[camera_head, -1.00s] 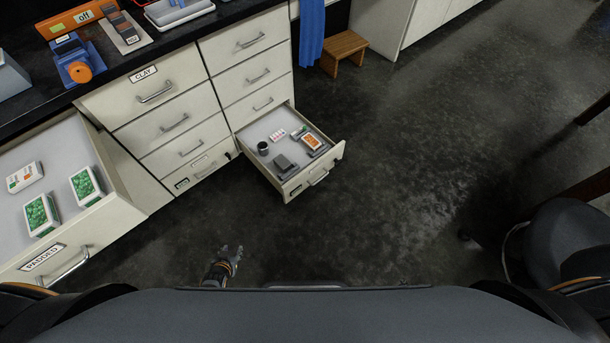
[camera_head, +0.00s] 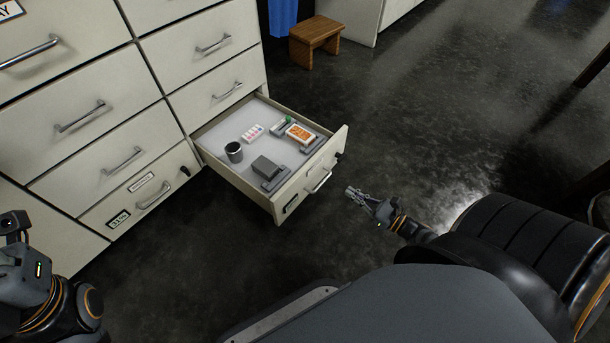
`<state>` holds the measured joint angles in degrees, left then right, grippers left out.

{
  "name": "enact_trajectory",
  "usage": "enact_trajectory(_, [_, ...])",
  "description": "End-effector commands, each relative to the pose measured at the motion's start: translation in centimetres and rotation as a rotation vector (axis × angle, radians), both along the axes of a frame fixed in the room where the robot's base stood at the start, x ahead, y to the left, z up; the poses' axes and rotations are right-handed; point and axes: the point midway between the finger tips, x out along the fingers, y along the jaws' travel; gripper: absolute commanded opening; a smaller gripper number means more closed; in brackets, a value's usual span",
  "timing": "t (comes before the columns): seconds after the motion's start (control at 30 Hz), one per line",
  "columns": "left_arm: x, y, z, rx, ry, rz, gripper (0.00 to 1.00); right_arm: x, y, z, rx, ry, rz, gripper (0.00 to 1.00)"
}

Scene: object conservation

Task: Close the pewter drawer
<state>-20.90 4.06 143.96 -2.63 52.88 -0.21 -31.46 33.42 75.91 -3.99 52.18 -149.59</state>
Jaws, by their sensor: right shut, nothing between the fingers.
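One drawer (camera_head: 210,143) of the cabinet stands pulled out, low in the right column. Its label (camera_head: 290,204) is too small to read, so I cannot tell whether it is the pewter one. Its front carries a metal bar handle (camera_head: 320,181). Inside lie a dark cup, a grey block, a pink-dotted card, an orange-and-white box and grey holders. My right gripper (camera_head: 352,194) is shut and empty, just right of the drawer front and apart from it. My left arm shows at the lower left; its fingertips cannot be made out.
The closed cabinet drawers (camera_head: 85,105) rise on the left. A wooden stool (camera_head: 314,40) stands behind the open drawer, beside a blue cloth (camera_head: 283,15). Dark floor (camera_head: 440,120) to the right of the drawer is clear.

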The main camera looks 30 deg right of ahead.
Motion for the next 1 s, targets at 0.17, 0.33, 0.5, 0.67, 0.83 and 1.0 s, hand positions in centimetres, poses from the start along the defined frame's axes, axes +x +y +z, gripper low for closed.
enact_trajectory(0.17, [0.0, 0.0, -0.2, 0.000, 0.001, 0.002, 0.40, 0.6, 0.3, 0.1, 0.000, -0.002, 0.000, 0.00])
enact_trajectory(0.33, [0.1, -0.1, -1.9, 0.002, 0.003, 0.010, 0.40, 3.2, 1.4, -0.2, 0.001, -0.004, 0.001, 0.00])
enact_trajectory(0.5, [0.3, -0.2, -3.9, 0.009, 0.008, 0.019, 0.40, 6.8, 2.8, -0.4, 0.001, -0.004, 0.000, 0.00])
enact_trajectory(0.67, [0.4, -0.4, -5.8, 0.019, 0.013, 0.025, 0.40, 9.8, 4.0, -0.3, 0.002, -0.003, -0.002, 0.00])
enact_trajectory(0.83, [0.5, -0.6, -7.3, 0.030, 0.017, 0.033, 0.40, 12.0, 4.9, -0.2, 0.001, -0.001, -0.002, 0.00])
enact_trajectory(1.0, [0.6, -0.7, -7.7, 0.033, 0.019, 0.035, 0.40, 12.9, 5.3, 0.1, 0.001, 0.002, -0.003, 0.00])
